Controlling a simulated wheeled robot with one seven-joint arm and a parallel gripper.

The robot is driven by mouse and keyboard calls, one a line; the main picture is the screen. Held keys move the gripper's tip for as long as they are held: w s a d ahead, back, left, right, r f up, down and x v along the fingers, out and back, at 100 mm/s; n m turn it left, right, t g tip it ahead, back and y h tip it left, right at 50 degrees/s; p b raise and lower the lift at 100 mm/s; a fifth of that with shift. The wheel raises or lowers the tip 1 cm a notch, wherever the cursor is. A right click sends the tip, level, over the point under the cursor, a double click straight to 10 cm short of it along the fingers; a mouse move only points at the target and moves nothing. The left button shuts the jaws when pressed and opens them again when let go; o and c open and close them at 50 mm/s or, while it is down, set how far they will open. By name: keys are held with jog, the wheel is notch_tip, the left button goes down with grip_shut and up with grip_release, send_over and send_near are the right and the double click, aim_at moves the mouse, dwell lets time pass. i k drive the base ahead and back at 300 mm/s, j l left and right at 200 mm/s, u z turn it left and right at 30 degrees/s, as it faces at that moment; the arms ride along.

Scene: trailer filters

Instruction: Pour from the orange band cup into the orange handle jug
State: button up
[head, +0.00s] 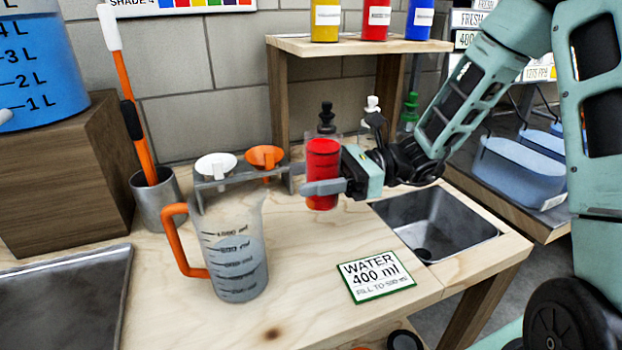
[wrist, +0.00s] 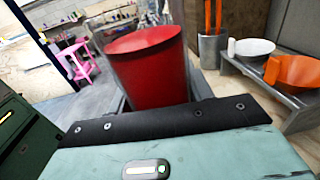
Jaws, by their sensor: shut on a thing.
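My gripper (head: 322,187) is shut on a cup (head: 322,160) that looks red, and holds it upright above the counter. I see no clear orange band on it; the fingers hide part of its lower side. In the wrist view the red cup (wrist: 146,65) stands between the fingers. The clear jug (head: 236,262) with the orange handle (head: 178,240) stands on the counter, left of and nearer than the cup, apart from it. The jug has dark graduation marks and looks greyish inside; I cannot tell its level surely.
A grey rack with a white funnel (head: 215,165) and an orange funnel (head: 264,156) stands behind the jug. A sign reading "WATER 400 ml" (head: 376,276) lies right of the jug. A sink (head: 437,222) is at right, a metal tray (head: 65,300) at left.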

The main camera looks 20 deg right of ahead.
aim_at(225, 214)
jog(key=k, duration=1)
